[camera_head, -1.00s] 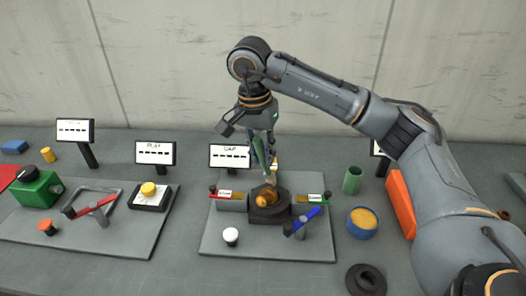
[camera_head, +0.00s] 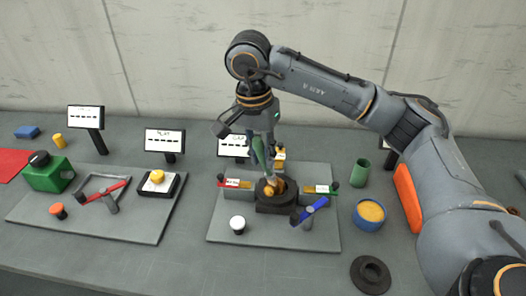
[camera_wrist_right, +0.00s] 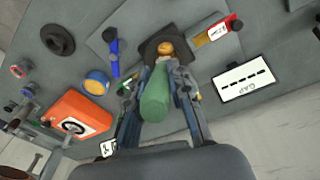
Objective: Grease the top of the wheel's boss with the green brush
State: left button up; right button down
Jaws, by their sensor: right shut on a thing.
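My right gripper (camera_head: 264,140) is shut on the green brush (camera_head: 258,150) and holds it pointing down over the middle plate. In the right wrist view, the brush's thick green handle (camera_wrist_right: 155,95) lies between the fingers. A brass-coloured rounded part (camera_head: 269,191) sits in a dark block (camera_head: 275,208) on the plate. The brush tip is at or just above this part; I cannot tell whether they touch. A dark round wheel with a raised centre (camera_head: 371,275) lies flat on the table at the front right. My left gripper is not in view.
Beside the block are a blue lever (camera_head: 316,205), a red-marked slide (camera_head: 236,183) and a white knob (camera_head: 237,224). A blue tub of yellow grease (camera_head: 369,214), a green cup (camera_head: 360,172) and an orange case (camera_head: 406,198) stand right. Table front is mostly clear.

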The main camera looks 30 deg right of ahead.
jog(key=shift+r+p, duration=2.4)
jog(key=shift+r, duration=0.6)
notch_tip(320, 180, up, 3)
jog(key=p, duration=0.2)
jog(key=shift+p, duration=0.3)
